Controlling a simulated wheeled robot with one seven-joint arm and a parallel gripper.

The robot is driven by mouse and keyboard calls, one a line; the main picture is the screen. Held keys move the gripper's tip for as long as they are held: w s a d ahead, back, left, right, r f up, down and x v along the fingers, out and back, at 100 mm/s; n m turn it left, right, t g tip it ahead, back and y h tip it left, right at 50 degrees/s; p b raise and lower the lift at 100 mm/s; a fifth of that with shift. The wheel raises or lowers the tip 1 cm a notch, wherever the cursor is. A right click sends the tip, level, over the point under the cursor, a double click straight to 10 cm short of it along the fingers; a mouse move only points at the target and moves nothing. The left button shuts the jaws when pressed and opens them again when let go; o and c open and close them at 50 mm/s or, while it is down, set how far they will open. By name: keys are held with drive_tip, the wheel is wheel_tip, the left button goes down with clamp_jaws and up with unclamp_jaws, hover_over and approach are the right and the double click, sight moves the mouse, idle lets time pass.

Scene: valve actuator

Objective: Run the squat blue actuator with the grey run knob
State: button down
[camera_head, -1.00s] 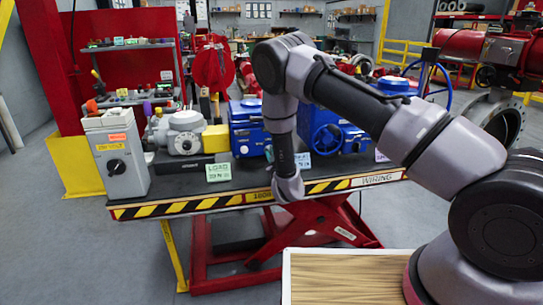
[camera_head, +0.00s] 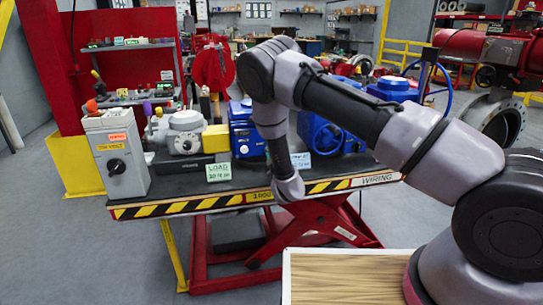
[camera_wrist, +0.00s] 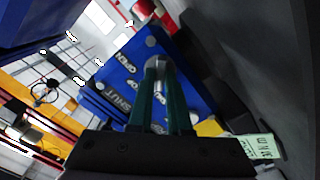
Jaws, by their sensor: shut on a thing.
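The blue actuator (camera_head: 243,131) stands on the bench beside a yellow block, behind the green-lettered load card (camera_head: 218,172). In the wrist view its blue panel (camera_wrist: 118,75) fills the middle, with white OPEN and SHUT lettering around a grey knob (camera_wrist: 157,66). My gripper (camera_wrist: 161,72) is shut on this knob, one dark green finger on each side. The knob's pointer position is hard to make out. In the head view my forearm and wrist hang in front of the bench and my fingers are hidden.
A second blue actuator with a handwheel (camera_head: 326,137) stands to the right, partly behind my arm. A grey voltage box (camera_head: 115,154) with a black knob stands at the bench's left end. The load card also shows in the wrist view (camera_wrist: 258,147). The striped bench edge (camera_head: 225,201) runs below.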

drive_tip(key=c, duration=0.9)
unclamp_jaws()
drive_tip(key=shift+o, duration=0.2)
drive_tip(key=shift+s, duration=0.15)
drive_tip(key=v, duration=1)
drive_tip(key=shift+s, duration=0.3)
drive_tip(key=shift+d, duration=0.1)
